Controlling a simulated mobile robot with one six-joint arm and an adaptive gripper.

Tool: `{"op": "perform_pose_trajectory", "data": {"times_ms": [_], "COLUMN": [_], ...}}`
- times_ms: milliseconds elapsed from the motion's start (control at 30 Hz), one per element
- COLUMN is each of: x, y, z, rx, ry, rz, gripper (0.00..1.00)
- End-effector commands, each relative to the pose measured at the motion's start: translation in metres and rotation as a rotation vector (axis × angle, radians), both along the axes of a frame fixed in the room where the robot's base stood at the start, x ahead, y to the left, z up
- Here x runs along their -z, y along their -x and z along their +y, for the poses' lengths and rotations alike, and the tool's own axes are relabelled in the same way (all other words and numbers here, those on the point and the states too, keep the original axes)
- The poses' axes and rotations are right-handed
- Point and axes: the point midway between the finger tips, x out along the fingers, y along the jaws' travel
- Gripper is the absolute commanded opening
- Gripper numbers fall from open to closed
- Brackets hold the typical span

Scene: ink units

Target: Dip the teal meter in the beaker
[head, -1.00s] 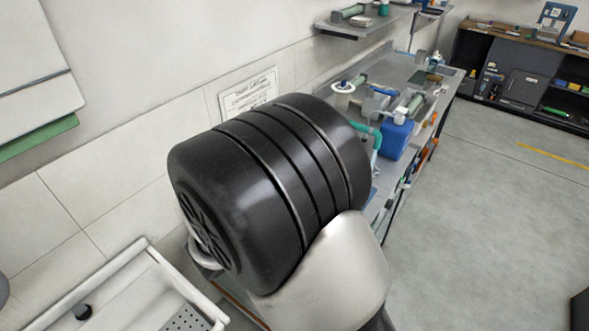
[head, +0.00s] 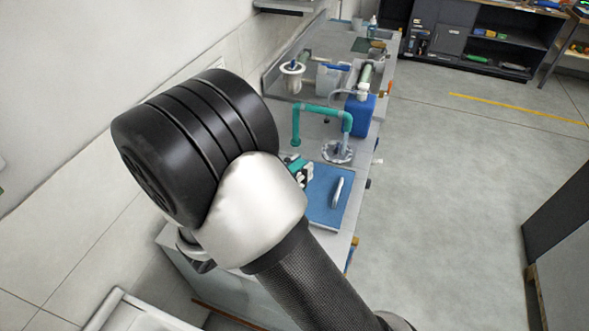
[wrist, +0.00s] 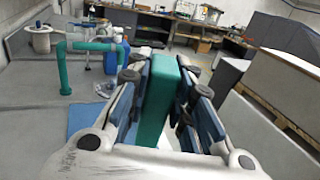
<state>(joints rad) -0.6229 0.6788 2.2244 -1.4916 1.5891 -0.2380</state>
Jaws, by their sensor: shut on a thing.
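The teal meter (wrist: 160,98) is a flat teal block standing between the two finger pads of my gripper (wrist: 166,84) in the wrist view. My gripper is shut on it. In the head view, a bit of teal and dark fingers shows past my arm, beside the blue mat (head: 325,208); my arm hides the rest. A round, clear or shiny piece (head: 337,152) stands at the foot of a teal pipe (head: 320,110), beyond the mat. I cannot tell whether this piece is the beaker. The held meter is apart from it.
A pale handle-like bar (head: 338,190) lies on the mat. A blue jug (head: 360,115) stands behind the pipe, and a white funnel-like vessel (head: 293,77) stands further back. The wall runs along the left. Open floor (head: 460,200) lies to the right.

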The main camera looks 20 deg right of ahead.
Motion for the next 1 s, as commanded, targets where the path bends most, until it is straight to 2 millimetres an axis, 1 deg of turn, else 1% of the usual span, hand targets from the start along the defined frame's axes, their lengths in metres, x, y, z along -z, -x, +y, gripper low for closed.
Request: {"op": "perform_pose_trajectory", "data": {"times_ms": [33, 100, 1000], "x": [0.009, 0.016, 0.103], "y": [0.000, 0.000, 0.000], "z": [0.000, 0.000, 0.000], "rx": [-0.001, -0.001, -0.001], "ry": [0.000, 0.000, 0.000], "rz": [0.000, 0.000, 0.000], "gripper": [0.00, 0.00, 0.00]}}
